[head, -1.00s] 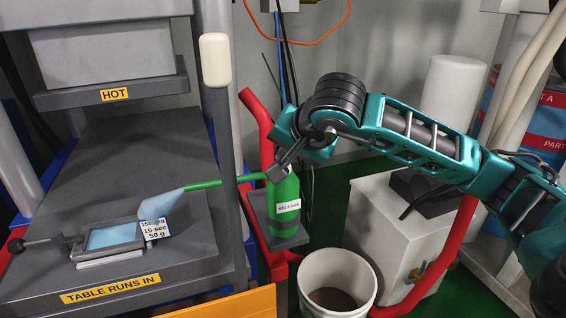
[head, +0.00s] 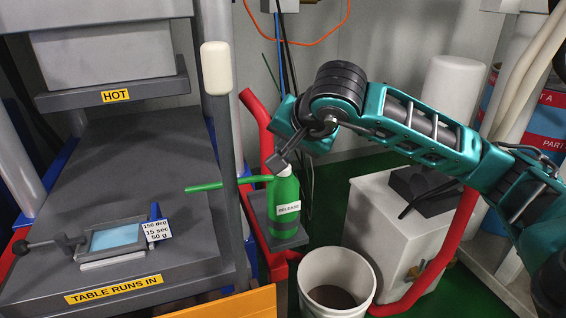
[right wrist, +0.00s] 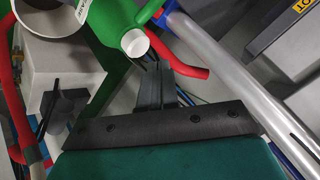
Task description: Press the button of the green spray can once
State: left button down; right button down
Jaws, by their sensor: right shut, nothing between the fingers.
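The green spray can (head: 285,222), labelled RELEASE, stands upright on a grey shelf (head: 262,236). A thin green tube (head: 222,184) runs from its top toward the left. My right gripper (head: 277,167) is shut and empty at the top of the can, just above its white button. In the right wrist view the can's white button (right wrist: 135,43) shows close beyond the shut fingers (right wrist: 152,70). I cannot tell for sure whether the tips still touch it. No spray comes from the tube. My left gripper is not in view.
A mould with a light blue inside (head: 115,237) and a printed card (head: 157,230) lie on the press table (head: 150,185) at left. A white bucket (head: 338,308) stands below the can. A red rail (head: 262,130) runs behind the can.

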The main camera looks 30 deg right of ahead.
jog(key=shift+r+p, duration=1.4)
jog(key=shift+r, duration=0.9)
jog(key=shift+f, duration=0.1)
